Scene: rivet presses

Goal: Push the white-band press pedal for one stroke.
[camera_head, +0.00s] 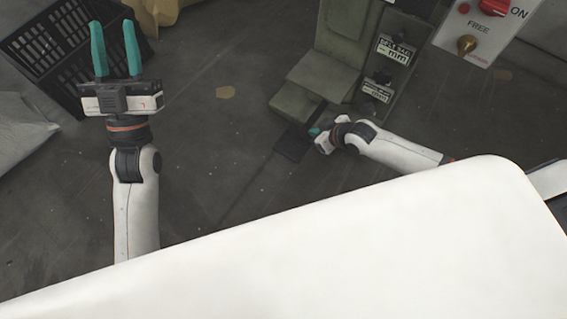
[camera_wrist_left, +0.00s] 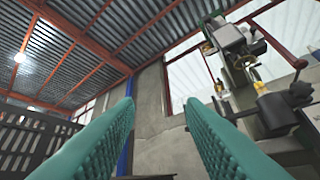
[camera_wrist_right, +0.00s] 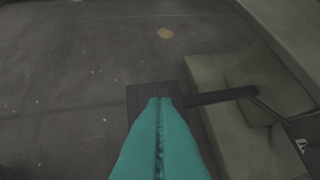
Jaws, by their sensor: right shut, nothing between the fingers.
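A dark flat pedal plate (camera_head: 291,146) lies low on the floor by the foot of a grey-green press (camera_head: 345,50). The right wrist view shows the pedal (camera_wrist_right: 140,95) with a dark bar running right from it to the press base. My right gripper (camera_head: 315,132) is shut and empty, with its teal fingertips (camera_wrist_right: 159,102) over the pedal and hiding part of it. I cannot tell whether they touch it. My left gripper (camera_head: 116,48) is open and empty, raised far to the left of the press. No white band on the press can be made out.
A black crate (camera_head: 50,45) stands behind my left gripper, with a pale sack (camera_head: 20,130) at the left edge. A control box (camera_head: 485,28) with a red knob is at top right. The floor between my arms is clear. The left wrist view shows machinery (camera_wrist_left: 255,95).

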